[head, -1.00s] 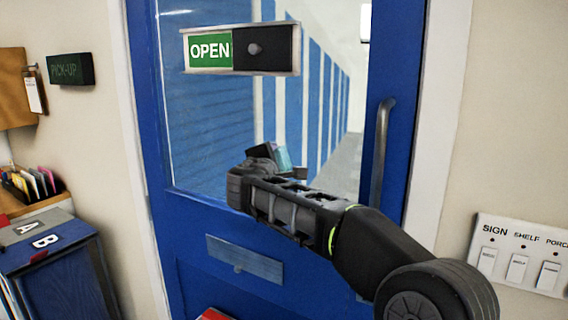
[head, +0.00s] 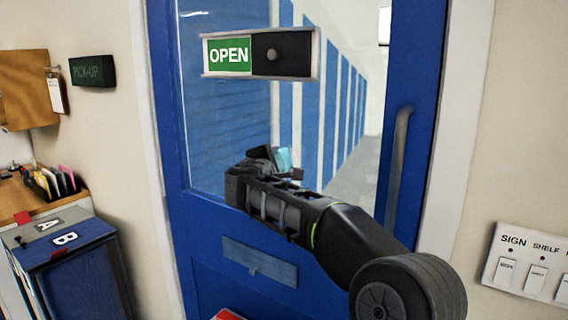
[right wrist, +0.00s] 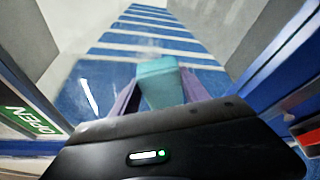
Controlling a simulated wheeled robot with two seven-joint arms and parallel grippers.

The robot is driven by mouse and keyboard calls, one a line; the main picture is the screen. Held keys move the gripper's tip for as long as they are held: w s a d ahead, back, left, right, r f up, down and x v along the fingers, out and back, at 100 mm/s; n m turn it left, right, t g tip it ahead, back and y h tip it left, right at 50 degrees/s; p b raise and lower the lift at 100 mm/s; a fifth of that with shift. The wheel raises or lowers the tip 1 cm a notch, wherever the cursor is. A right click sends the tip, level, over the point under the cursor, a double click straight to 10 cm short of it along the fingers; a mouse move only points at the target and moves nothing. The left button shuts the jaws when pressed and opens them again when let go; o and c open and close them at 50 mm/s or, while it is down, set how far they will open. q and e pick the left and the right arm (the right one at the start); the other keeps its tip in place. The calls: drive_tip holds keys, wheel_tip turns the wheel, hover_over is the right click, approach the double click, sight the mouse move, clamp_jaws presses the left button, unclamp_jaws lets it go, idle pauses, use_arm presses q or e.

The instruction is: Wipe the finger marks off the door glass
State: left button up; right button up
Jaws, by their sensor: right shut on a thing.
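The blue door (head: 213,230) fills the middle of the head view, with its large glass pane (head: 225,130) in the upper part. My right gripper (head: 272,156) is in front of the lower part of the glass, shut on a teal block-like thing (head: 284,159), perhaps a sponge or cloth. In the right wrist view the teal thing (right wrist: 160,82) sits between two purplish fingers, facing the glass. I cannot tell whether it touches the pane. A pale streak (right wrist: 90,97) shows there; I cannot tell whether it is a finger mark. My left gripper is out of view.
An OPEN sign (head: 231,56) with a dark slider is on the glass above my gripper. A vertical door handle (head: 398,165) stands to the right. A switch panel (head: 530,265) is on the right wall. A blue box (head: 75,275) and a shelf with folders (head: 55,183) are at left.

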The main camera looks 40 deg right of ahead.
sight(292, 157)
drive_tip(key=shift+w, duration=0.2)
drive_tip(key=shift+r+p, duration=0.4)
drive_tip(key=shift+r, duration=0.35)
drive_tip(key=shift+s+f+b, duration=0.1)
drive_tip(key=shift+s+b, duration=0.15)
drive_tip(key=shift+b, duration=0.05)
drive_tip(key=shift+s+d+b, duration=0.3)
drive_tip(key=shift+s+b, duration=0.25)
drive_tip(key=shift+s, duration=0.2)
drive_tip(key=shift+s+d+b, duration=0.25)
drive_tip(key=shift+s+b, duration=0.1)
drive_tip(key=shift+s, duration=0.3)
drive_tip(key=shift+s+d, duration=0.1)
drive_tip(key=shift+s, duration=0.1)
